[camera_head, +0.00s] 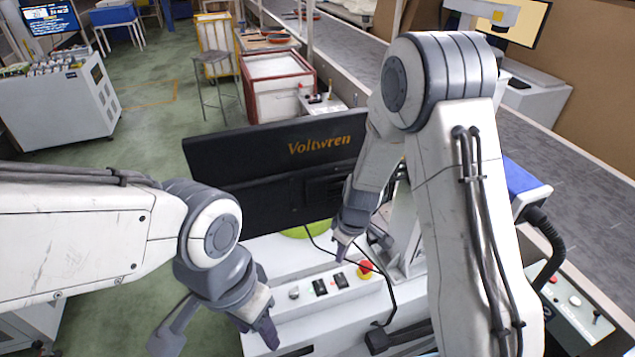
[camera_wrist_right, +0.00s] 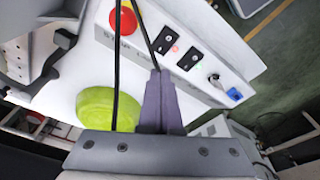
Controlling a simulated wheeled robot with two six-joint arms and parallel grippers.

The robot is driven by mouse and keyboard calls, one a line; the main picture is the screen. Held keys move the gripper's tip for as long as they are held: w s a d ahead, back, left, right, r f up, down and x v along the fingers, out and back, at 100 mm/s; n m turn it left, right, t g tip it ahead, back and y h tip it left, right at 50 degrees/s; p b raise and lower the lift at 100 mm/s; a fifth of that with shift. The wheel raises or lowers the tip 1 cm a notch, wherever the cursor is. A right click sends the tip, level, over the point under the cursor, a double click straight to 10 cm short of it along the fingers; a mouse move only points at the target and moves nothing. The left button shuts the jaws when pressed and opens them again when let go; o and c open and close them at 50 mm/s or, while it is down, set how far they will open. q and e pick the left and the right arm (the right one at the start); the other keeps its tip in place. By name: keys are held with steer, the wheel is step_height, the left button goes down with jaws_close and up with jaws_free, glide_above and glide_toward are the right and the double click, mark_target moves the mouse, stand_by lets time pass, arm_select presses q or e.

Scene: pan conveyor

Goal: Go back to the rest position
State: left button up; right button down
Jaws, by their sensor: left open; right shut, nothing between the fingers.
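My left gripper (camera_head: 215,335) is open and empty at the bottom left, with its fingers spread beside the left end of the white control panel (camera_head: 325,302). My right gripper (camera_head: 341,250) is shut with nothing in it. It points down just above the panel, near the black switches (camera_head: 330,283) and the red button (camera_head: 365,269). In the right wrist view the closed fingers (camera_wrist_right: 161,88) point toward the panel, with the red button (camera_wrist_right: 123,19) and the switches (camera_wrist_right: 178,48) beyond them.
A dark monitor (camera_head: 260,165) marked Voltwren stands behind the panel. A green round thing (camera_wrist_right: 107,108) lies near the right gripper, partly hidden in the head view. A black cable (camera_head: 391,295) hangs over the panel. The conveyor (camera_head: 560,165) runs along the right.

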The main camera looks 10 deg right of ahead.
steer(key=s+a+r, duration=0.9)
steer(key=s+r, duration=0.1)
steer(key=r, duration=0.2)
steer(key=s+r+g, duration=0.1)
steer(key=s+r, duration=0.5)
steer(key=s, duration=0.7)
steer(key=shift+s+d+r+m, duration=0.15)
steer(key=shift+s+d+m, duration=0.1)
steer(key=shift+m, duration=0.15)
